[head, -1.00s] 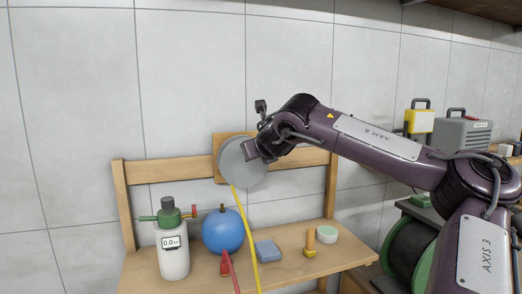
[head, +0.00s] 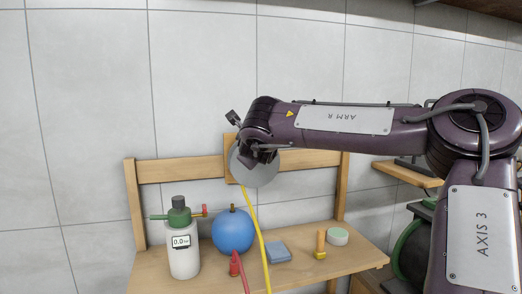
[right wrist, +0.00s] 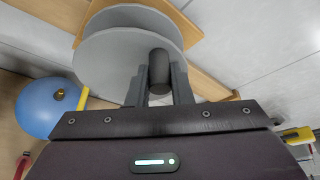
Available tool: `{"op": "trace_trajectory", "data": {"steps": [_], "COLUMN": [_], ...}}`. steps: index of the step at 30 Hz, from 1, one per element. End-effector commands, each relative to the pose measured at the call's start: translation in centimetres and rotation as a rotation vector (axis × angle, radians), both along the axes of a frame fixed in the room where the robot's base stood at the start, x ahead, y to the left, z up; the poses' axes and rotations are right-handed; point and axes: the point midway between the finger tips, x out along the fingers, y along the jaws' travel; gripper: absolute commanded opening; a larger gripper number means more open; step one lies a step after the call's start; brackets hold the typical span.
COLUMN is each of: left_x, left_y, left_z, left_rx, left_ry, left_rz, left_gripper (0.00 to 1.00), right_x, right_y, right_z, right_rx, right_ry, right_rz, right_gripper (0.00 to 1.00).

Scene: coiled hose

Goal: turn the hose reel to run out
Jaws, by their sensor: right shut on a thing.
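The hose reel (head: 268,176) is a grey disc on a wooden backing board fixed to the rack's upper rail. The yellow hose (head: 258,225) hangs down from it to the bench. My right gripper (head: 252,157) is at the reel's face, partly hidden by its own wrist in the head view. In the right wrist view its two fingers (right wrist: 160,85) are shut on the dark, upright crank handle (right wrist: 159,66) in front of the grey reel (right wrist: 118,52). My left gripper is not in view.

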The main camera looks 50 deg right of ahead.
Motion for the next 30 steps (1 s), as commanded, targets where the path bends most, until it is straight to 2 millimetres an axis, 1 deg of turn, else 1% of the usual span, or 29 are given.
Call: {"op": "trace_trajectory", "data": {"steps": [1, 11, 12, 16, 25, 30], "left_x": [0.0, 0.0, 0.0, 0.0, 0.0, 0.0], "left_y": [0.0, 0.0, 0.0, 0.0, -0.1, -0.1], "left_z": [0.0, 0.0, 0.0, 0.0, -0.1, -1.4], "left_rx": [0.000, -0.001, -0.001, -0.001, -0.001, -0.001], "left_ry": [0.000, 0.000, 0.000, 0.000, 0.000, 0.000], "left_rz": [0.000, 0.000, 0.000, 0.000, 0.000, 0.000], "left_gripper": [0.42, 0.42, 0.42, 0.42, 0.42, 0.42], "right_x": [0.1, 0.0, 0.0, 0.0, -0.1, -1.2], "right_y": [0.0, 0.0, 0.0, 0.0, 0.1, 1.5], "right_z": [0.4, 0.4, 0.4, 0.3, 0.1, 0.3], "right_rx": [-0.008, -0.008, -0.009, -0.007, -0.004, -0.006], "right_ry": [-0.007, -0.006, -0.006, -0.003, 0.000, -0.002], "right_rz": [0.000, -0.001, -0.001, -0.001, 0.000, 0.002], "right_gripper": [0.00, 0.00, 0.23, 0.40, 0.41, 0.41]}}
